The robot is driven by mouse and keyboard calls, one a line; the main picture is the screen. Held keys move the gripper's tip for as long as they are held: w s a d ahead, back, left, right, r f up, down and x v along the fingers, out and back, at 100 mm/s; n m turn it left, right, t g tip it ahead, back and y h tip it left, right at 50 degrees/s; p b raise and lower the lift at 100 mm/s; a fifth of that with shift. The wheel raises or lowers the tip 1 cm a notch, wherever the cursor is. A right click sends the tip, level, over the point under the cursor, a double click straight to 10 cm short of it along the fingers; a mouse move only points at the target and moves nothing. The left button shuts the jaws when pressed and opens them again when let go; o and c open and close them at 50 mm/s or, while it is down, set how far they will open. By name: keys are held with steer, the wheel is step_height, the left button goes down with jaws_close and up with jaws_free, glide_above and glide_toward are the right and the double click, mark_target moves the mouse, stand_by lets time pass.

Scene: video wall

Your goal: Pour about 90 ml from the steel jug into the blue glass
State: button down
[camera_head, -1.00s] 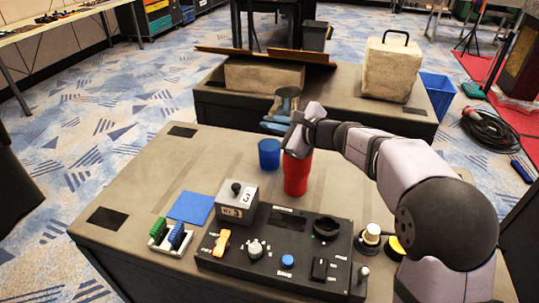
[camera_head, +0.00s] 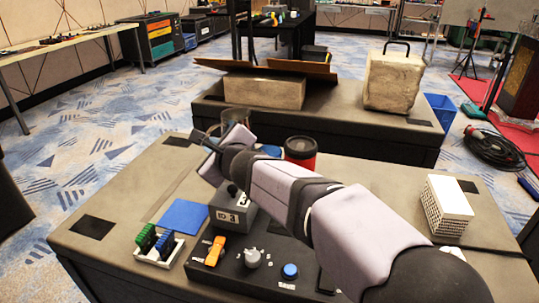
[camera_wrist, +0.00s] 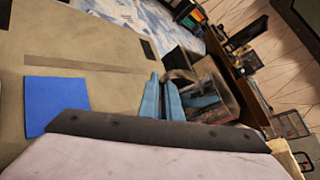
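The steel jug (camera_head: 235,117) is small in the head view, beyond my wrist and above the far part of the table. In the wrist view it shows as a shiny, reflective vessel (camera_wrist: 217,84). My gripper (camera_wrist: 166,98) has its pale blue fingers at the jug's handle side and appears shut on it; the exact contact is partly hidden. The blue glass (camera_head: 271,150) stands right of the jug, mostly hidden behind my arm, with only a bit of blue showing. Its contents cannot be seen.
A red cup (camera_head: 301,152) stands close to the right of the blue glass. A blue mat (camera_head: 184,217), a grey box (camera_head: 232,212) and a black control panel (camera_head: 240,268) lie nearer. A white basket (camera_head: 447,205) is at the right.

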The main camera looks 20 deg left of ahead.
steer(key=shift+m+t, duration=0.3)
steer(key=shift+m, duration=0.1)
steer(key=shift+s+a+f+b, duration=0.15)
steer(key=shift+s+a+b, duration=0.2)
steer(key=shift+s, duration=0.3)
steer(key=shift+s+a+f+b, duration=0.15)
steer(key=shift+s+a+b, duration=0.2)
steer(key=shift+s, duration=0.35)
steer(key=shift+s+a+f+b, duration=0.15)
steer(key=shift+s+a+b, duration=0.1)
steer(key=shift+s+b, duration=0.3)
steer(key=shift+r+p, duration=0.1)
steer(key=shift+p, duration=0.3)
